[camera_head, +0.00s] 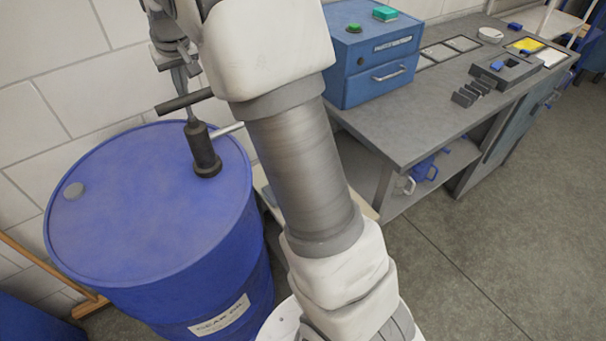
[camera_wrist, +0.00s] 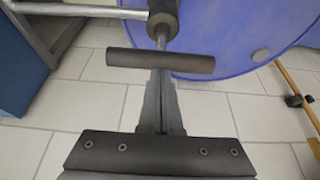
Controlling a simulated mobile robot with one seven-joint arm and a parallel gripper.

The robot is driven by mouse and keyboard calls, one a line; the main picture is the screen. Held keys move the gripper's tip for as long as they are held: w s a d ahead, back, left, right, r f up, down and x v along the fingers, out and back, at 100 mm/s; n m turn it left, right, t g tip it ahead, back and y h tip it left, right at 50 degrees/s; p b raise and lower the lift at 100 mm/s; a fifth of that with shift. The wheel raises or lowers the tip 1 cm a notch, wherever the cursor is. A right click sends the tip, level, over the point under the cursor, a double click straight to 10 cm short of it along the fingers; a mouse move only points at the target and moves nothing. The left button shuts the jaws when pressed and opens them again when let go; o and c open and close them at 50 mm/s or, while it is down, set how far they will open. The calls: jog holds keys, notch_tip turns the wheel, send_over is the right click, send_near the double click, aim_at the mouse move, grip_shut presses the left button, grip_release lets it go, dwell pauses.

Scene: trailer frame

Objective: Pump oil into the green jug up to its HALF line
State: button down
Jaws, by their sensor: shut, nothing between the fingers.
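A blue oil drum (camera_head: 150,205) stands against the wall. Its dark hand pump (camera_head: 203,150) stands upright on the lid, with a pale spout (camera_head: 228,129) pointing right toward my arm. The pump's dark T-handle (camera_head: 184,102) is above the body on a thin rod. My gripper (camera_head: 186,84) is shut and empty just above the handle. In the wrist view, my shut fingers (camera_wrist: 162,80) reach the handle bar (camera_wrist: 185,65) near its middle; I cannot tell whether they touch. I see no green jug; my arm hides the area under the spout.
A grey bench (camera_head: 400,130) at right carries a blue cabinet (camera_head: 375,60) with a green button and several small items. Blue jugs (camera_head: 424,170) are on its lower shelf. A wooden handle (camera_head: 45,265) leans left of the drum. The floor at lower right is clear.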

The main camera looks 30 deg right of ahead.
notch_tip(320, 180, up, 10)
jog(key=p, duration=0.8)
jog(key=shift+r, duration=0.2)
dwell(0.9)
jog(key=shift+s+f+b, duration=0.1)
jog(key=shift+f+b, duration=3.8)
jog(key=shift+f, duration=1.75)
notch_tip(320, 180, up, 11)
jog(key=p, duration=0.8)
